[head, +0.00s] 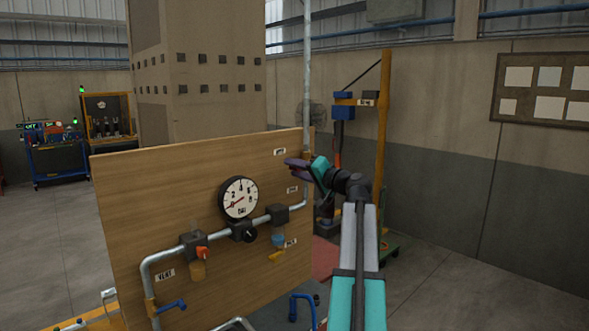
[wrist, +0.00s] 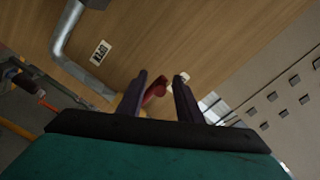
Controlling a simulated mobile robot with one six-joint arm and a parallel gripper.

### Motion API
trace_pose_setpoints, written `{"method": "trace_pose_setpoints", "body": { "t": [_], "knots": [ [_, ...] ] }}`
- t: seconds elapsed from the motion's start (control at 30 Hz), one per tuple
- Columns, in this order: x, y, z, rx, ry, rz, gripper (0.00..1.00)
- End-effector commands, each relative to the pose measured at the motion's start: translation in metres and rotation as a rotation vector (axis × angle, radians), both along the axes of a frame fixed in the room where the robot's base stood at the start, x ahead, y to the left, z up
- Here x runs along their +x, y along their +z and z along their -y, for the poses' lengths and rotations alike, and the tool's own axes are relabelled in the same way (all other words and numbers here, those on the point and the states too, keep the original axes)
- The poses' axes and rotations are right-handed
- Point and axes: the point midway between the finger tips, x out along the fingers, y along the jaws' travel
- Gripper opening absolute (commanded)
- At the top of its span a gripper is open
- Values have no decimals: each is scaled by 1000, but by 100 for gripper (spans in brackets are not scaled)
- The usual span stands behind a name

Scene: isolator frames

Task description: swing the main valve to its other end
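My gripper (head: 293,164) is at the upper right of the wooden panel, over the vertical pipe, in the head view. In the wrist view its two dark fingers (wrist: 160,76) stand apart, with a clear gap. A red valve handle (wrist: 155,91) shows in that gap, nearer the left finger; I take it as the main valve's lever. I cannot tell whether a finger touches it. A yellowish part (wrist: 128,101) shows behind the left finger. In the head view my gripper hides the handle.
A yellow post (head: 383,130) stands behind my arm. Open floor lies at the right.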

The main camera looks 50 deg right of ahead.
Motion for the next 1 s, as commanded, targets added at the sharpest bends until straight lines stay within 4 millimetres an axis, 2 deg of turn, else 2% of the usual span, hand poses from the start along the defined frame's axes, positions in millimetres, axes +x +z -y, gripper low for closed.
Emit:
{"method": "trace_pose_setpoints", "body": {
  "t": [0.17,0.37,0.47,0.5,0.6,1.0],
  "knots": [
    [0,0,0,0,0,0,32],
    [-1,0,0,0,-1,1,0],
    [-1,1,0,-1,-1,2,0],
    [-2,0,-12,-2,0,2,0],
    [1,1,-5,-3,2,2,0],
    [4,2,-3,-25,4,5,0]
  ]
}}
